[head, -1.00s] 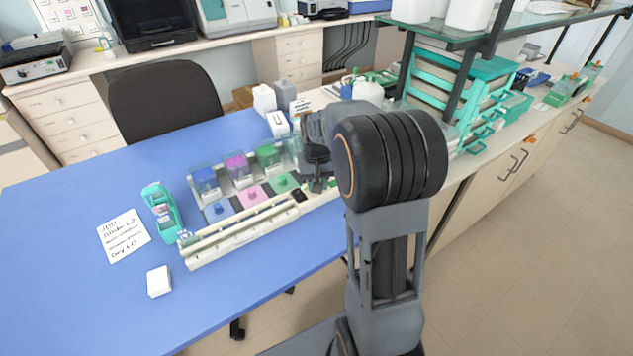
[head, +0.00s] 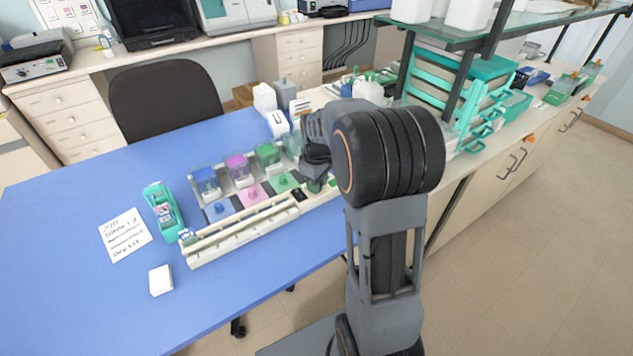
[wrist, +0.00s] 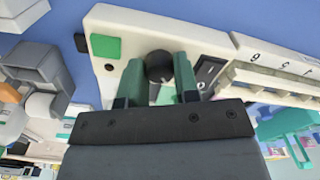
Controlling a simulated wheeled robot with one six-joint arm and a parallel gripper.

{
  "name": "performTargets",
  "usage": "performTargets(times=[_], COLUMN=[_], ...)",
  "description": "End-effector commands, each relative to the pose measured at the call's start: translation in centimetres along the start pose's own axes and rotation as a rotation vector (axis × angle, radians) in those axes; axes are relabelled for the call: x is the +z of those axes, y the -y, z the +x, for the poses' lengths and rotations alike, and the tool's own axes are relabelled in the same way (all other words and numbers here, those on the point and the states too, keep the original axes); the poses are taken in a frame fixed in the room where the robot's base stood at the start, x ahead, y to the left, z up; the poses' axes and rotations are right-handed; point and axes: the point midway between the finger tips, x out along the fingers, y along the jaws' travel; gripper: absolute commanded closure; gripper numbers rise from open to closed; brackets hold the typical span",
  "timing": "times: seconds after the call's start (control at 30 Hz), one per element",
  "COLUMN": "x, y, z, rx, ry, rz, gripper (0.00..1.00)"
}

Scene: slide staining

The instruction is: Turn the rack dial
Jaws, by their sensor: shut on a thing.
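The rack dial is a round black knob (wrist: 158,66) on the cream end panel of the staining rack (wrist: 110,75). In the wrist view my gripper (wrist: 159,78) has its two green fingers on either side of the knob, closed on it. A black rocker switch (wrist: 209,71) sits just right of the fingers, and a green square (wrist: 105,46) lies to their left on the panel. In the head view the rack (head: 240,232) stands on the blue table; my wrist and gripper (head: 318,184) are over its right end and hide the dial.
Blue (head: 206,180), magenta (head: 239,168) and green (head: 268,155) staining jars stand along the rack's back. A teal slide holder (head: 162,210), a written note (head: 125,235) and a small white box (head: 160,280) lie left. White bottles stand behind. The table's left side is clear.

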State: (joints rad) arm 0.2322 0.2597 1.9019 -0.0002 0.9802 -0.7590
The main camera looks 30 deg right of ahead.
Motion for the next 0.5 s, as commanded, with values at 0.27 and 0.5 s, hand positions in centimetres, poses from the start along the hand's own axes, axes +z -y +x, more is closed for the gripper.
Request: performTargets(times=[0.27, 0.5], x=[-0.02, -0.02], y=[-0.01, 0.0], z=[-0.03, -0.02], rx=[0.0, 0.0], ry=[-0.001, -0.001], rz=[-0.071, -0.084], gripper=[0.95, 0.95])
